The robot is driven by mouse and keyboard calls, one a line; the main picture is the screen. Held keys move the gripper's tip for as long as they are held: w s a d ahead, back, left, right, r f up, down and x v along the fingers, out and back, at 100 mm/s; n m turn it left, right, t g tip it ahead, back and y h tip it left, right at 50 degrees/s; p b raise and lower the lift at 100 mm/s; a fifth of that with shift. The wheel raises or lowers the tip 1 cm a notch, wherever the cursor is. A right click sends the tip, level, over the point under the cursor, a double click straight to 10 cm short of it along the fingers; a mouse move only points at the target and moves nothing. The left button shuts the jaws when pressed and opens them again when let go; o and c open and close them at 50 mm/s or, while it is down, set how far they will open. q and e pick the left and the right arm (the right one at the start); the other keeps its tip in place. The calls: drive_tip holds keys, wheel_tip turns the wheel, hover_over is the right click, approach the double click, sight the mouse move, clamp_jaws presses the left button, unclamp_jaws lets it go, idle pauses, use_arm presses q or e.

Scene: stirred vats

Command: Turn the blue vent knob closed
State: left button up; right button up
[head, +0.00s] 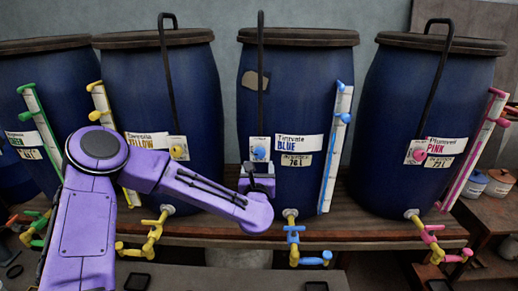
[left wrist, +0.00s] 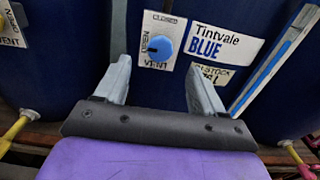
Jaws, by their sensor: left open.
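The blue vent knob (head: 259,153) is on a white plate on the front of the vat labelled Tintvale BLUE (head: 297,90). In the left wrist view the round blue knob (left wrist: 161,48) has OPEN lettered at its left, CLOSED above and VENT below. Which way its pointer faces is too small to tell surely. My left gripper (head: 259,170) is just below and in front of the knob. In the left wrist view its two grey fingers (left wrist: 158,66) stand apart, with the knob showing between and beyond their tips. Nothing is held between them. My right gripper is not in view.
Yellow (head: 160,90), pink (head: 425,110) and green (head: 45,80) vats stand on either side on a wooden bench (head: 370,230). A blue-marked sight tube (head: 334,150) is right of the knob. A blue-handled tap (head: 294,238) sticks out low. A dark upright rod (head: 261,80) rises above the knob.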

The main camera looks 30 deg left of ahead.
sight(260, 154)
use_arm(q)
drive_tip(key=p+x, duration=0.3)
drive_tip(key=x, duration=0.5)
drive_tip(key=shift+w, duration=0.15)
drive_tip(key=shift+w+a+f, duration=0.15)
drive_tip(key=shift+w, duration=0.1)
drive_tip(key=shift+c, duration=0.3)
drive_tip(key=c, duration=1)
